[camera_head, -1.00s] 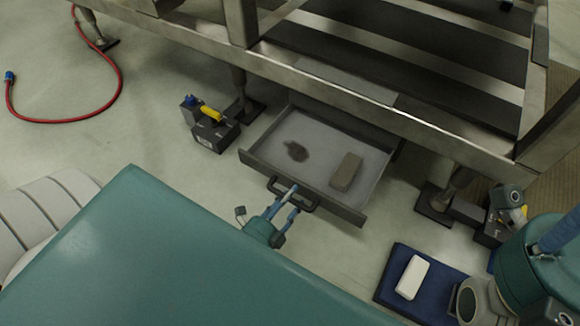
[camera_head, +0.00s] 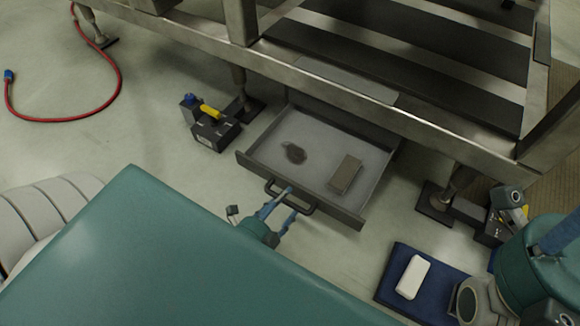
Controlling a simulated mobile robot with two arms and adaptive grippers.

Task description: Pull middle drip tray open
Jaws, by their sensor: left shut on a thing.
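The middle drip tray (camera_head: 262,151) is a shallow grey metal drawer, pulled out from under the steel frame. A dark stain and a brown block (camera_head: 345,174) show on its floor. A dark bar handle (camera_head: 309,208) is on its front wall. My left gripper (camera_head: 290,199), with blue-grey fingers, is at the tray's front and shut on the handle; the fingers cover part of it. My teal arm hides the floor at lower left. The right arm shows at the right edge, but its fingers are not in view.
The steel frame (camera_head: 330,83) stands above the tray on levelling feet. A dark device with a yellow part (camera_head: 211,128) stands left of the tray. A white block (camera_head: 412,277) lies on a blue mat (camera_head: 400,262) at lower right. A red hose (camera_head: 118,70) lies at far left.

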